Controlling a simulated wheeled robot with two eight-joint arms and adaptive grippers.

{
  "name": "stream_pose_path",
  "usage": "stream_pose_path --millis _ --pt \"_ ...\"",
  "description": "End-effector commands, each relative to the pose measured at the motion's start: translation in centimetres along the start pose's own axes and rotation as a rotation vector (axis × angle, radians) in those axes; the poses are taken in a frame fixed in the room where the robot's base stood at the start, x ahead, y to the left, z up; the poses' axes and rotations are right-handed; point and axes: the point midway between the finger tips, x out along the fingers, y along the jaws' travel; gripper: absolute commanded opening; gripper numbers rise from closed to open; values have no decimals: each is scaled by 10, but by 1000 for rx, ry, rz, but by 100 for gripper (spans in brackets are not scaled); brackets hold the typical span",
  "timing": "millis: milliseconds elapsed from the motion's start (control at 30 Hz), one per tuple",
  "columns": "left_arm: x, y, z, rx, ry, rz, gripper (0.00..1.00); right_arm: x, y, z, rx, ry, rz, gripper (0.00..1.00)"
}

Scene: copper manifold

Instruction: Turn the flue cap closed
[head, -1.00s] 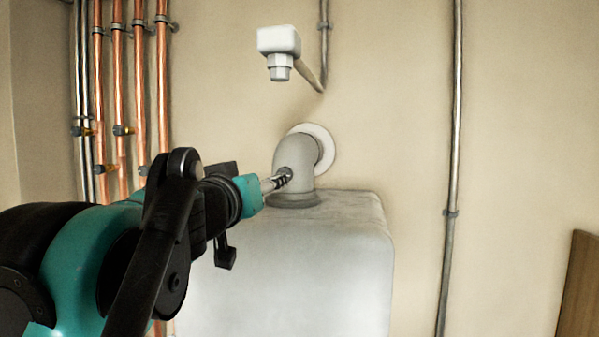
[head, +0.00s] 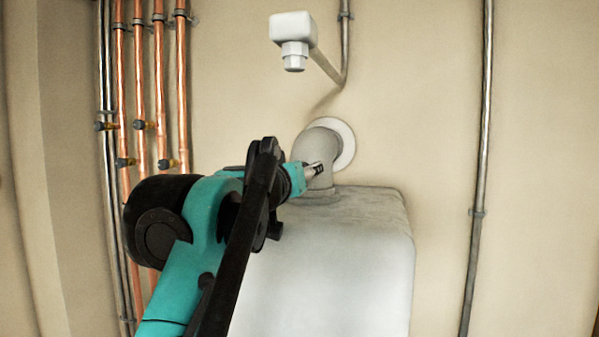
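The grey flue elbow (head: 319,146) rises from the top of the white boiler (head: 330,265) and bends back into a round white wall collar (head: 346,145). My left arm comes in from the lower left. Its gripper (head: 317,170) is at the front of the elbow's lower part and overlaps it in the picture. The small cap on the elbow's front is hidden behind the fingertips, so I cannot tell whether they touch it or grip it. My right gripper is not in view.
Several copper pipes (head: 140,80) with small valves run up the wall at left. A white box fitting (head: 293,30) hangs above the flue. A grey conduit (head: 480,180) runs down the right wall. The wall between conduit and flue is clear.

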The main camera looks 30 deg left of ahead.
Motion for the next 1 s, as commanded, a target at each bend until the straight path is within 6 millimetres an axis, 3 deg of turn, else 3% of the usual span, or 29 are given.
stream_pose_path --millis 100,267,300,667,1000 --pt "0 0 0 0 0 0 47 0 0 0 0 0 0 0" --pt "0 0 0 0 0 0 5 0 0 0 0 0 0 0" --pt "0 0 0 0 0 -1 0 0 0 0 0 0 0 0" --pt "0 0 0 -35 0 0 0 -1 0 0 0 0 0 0" --pt "0 0 -1 -251 0 1 0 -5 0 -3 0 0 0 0"
